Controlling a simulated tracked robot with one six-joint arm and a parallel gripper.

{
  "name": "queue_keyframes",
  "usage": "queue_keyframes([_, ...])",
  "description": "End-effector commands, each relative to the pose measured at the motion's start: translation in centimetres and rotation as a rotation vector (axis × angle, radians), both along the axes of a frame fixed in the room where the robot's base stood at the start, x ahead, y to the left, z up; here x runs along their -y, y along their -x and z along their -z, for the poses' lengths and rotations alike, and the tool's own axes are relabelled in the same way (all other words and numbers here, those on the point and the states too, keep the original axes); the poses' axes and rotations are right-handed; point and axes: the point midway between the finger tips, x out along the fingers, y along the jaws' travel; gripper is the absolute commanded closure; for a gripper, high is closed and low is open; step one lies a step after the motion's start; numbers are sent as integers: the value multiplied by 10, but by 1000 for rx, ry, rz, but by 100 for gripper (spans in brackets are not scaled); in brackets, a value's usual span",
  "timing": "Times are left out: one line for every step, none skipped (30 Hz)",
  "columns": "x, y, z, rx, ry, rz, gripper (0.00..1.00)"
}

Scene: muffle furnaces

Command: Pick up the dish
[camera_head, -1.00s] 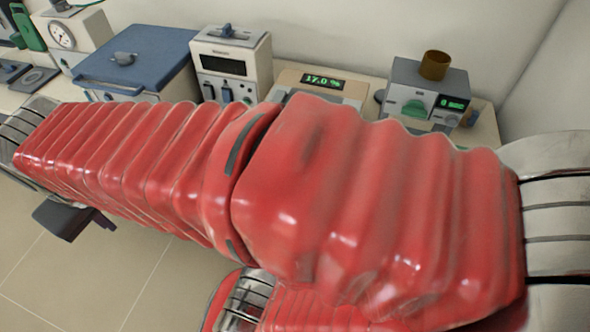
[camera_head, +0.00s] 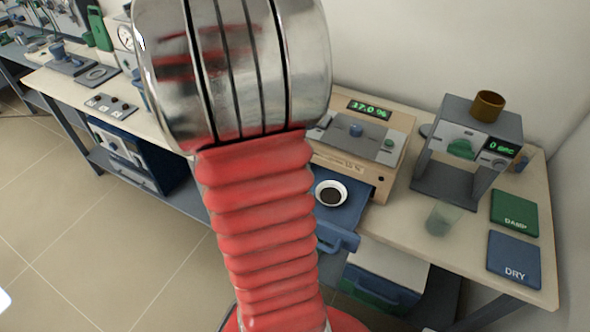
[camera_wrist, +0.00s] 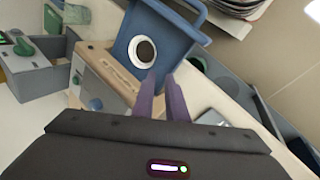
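The dish (camera_head: 331,193) is a small round white dish with a dark inside. In the wrist view the dish (camera_wrist: 145,50) sits on the blue drawer (camera_wrist: 165,28), just beyond my fingertips and slightly to the left. My gripper (camera_wrist: 161,77) shows there as two purple fingers with a gap between them, empty. The fingers do not appear to touch the dish. In the head view my gripper is not visible; my red arm covers the middle.
The beige device (camera_head: 350,150) stands behind the drawer. To its right are a grey device (camera_head: 465,135) with a brown cup (camera_head: 488,106), a glass beaker (camera_head: 442,217), a green DAMP pad (camera_head: 514,213) and a blue DRY pad (camera_head: 514,258). A blue-fronted cabinet is below left.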

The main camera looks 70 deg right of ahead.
Motion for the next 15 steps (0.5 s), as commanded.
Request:
queue_keyframes([6, 7, 3, -13, -1, 23, 88])
queue_keyframes([8, 9, 4, -18, 0, 30, 88])
queue_keyframes([10, 11, 5, -23, 2, 38, 88])
queue_keyframes([11, 12, 5, -24, 2, 42, 88])
queue_keyframes([11, 13, 5, -26, 2, 43, 88])
queue_keyframes([11, 13, 5, -25, 2, 44, 88])
queue_keyframes([11, 13, 5, -25, 2, 44, 88])
queue_keyframes([11, 12, 5, -25, 3, 44, 88])
queue_keyframes([11, 12, 5, -25, 3, 43, 88])
queue_keyframes([11, 12, 5, -25, 3, 43, 88])
queue_keyframes([11, 12, 5, -24, 2, 43, 88])
queue_keyframes([11, 12, 5, -25, 2, 42, 88])
queue_keyframes([11, 12, 5, -25, 2, 42, 88])
queue_keyframes([11, 12, 6, -25, 2, 42, 88])
queue_keyframes([11, 13, 7, -25, 2, 42, 88])
